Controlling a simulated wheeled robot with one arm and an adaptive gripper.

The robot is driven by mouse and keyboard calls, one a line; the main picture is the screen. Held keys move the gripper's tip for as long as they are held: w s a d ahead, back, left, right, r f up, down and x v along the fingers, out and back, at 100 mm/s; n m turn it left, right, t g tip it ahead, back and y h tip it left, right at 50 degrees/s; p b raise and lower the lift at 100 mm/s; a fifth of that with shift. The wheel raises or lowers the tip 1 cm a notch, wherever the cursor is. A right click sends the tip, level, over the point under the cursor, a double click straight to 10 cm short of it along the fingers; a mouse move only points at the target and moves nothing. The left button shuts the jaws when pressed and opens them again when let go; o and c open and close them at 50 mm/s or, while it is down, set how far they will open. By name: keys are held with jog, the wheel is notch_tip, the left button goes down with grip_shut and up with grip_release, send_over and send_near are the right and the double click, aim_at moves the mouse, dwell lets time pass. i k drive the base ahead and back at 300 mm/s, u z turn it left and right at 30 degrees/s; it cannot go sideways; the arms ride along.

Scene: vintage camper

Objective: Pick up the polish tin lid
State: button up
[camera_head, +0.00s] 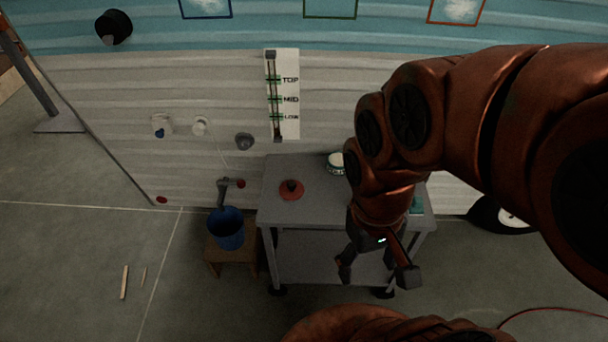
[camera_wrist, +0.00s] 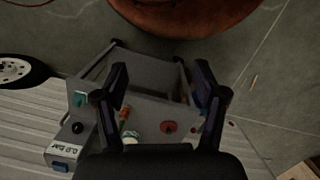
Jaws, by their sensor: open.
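A round red lid with a dark knob (camera_head: 291,189), which looks like the polish tin lid, lies on the left part of the grey cart top (camera_head: 262,200). It also shows as a red disc in the wrist view (camera_wrist: 169,127). An open round tin with pale contents (camera_head: 336,163) stands at the back of the cart, apart from the lid; the wrist view shows it too (camera_wrist: 130,141). My gripper (camera_head: 377,276) is open and empty, pointing down in front of the cart, right of the lid. Its fingers (camera_wrist: 161,82) are spread apart in the wrist view. My arm hides the cart's right part.
A box with a display (camera_wrist: 90,146) stands on the cart in the wrist view. The cart top around the lid is clear.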

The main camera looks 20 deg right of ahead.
aim_at(290, 190)
jog(key=u, duration=3.25)
jog(key=k, duration=0.55)
jog(key=z, duration=1.45)
